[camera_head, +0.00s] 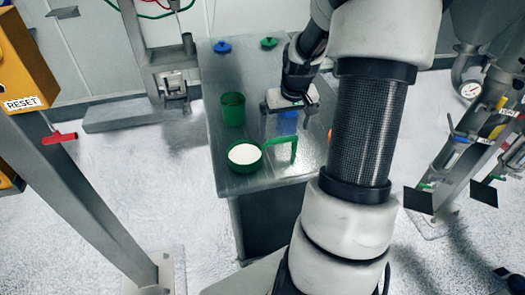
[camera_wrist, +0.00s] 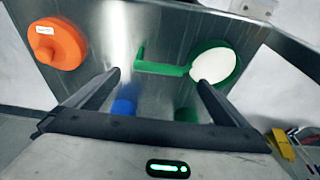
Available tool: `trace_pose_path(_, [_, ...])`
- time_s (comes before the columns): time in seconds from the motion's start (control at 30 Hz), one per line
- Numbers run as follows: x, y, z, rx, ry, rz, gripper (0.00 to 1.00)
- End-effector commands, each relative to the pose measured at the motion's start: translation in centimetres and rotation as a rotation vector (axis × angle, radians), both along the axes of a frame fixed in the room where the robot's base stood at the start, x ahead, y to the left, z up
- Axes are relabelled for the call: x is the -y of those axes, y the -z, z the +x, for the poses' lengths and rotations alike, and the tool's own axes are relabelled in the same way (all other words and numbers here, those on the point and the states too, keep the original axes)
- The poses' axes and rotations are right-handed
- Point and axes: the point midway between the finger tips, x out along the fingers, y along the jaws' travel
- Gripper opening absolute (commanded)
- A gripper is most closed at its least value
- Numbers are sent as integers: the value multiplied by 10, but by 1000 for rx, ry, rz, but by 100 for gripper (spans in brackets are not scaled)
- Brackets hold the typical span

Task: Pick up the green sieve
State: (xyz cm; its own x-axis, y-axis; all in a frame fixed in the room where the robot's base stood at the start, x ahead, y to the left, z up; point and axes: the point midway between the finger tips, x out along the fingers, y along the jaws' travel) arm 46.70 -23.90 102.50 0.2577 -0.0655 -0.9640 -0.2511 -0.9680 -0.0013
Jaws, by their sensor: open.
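The green sieve (camera_head: 247,165) holds white powder and sits near the table's front left edge, its handle (camera_head: 284,143) reaching right. In the wrist view the sieve (camera_wrist: 238,68) is at the upper right, with its handle pointing left across the space beyond my fingertips. My gripper (camera_head: 289,108) is above the table, behind the handle in the head view. In the wrist view my gripper (camera_wrist: 160,82) has its fingers wide apart with nothing between them. It appears apart from the sieve.
A green cup (camera_head: 232,109) stands behind the sieve. A blue object (camera_head: 288,123) is under my gripper. A blue lid (camera_head: 222,47) and a green lid (camera_head: 269,43) lie at the table's back. An orange object (camera_wrist: 58,44) shows at the wrist view's upper left.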

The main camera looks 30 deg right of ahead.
Motion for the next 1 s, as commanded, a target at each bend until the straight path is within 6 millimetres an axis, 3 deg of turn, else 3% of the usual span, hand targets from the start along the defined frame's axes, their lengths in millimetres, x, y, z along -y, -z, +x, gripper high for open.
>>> trace_pose_path(0.17, [0,11,3,-1,-2,0,100])
trace_pose_path(0.47, [2,51,15,-1,-1,0,100])
trace_pose_path(0.77, [2,55,16,2,0,-1,100])
trace_pose_path(1.0, [2,55,16,2,-1,-2,60])
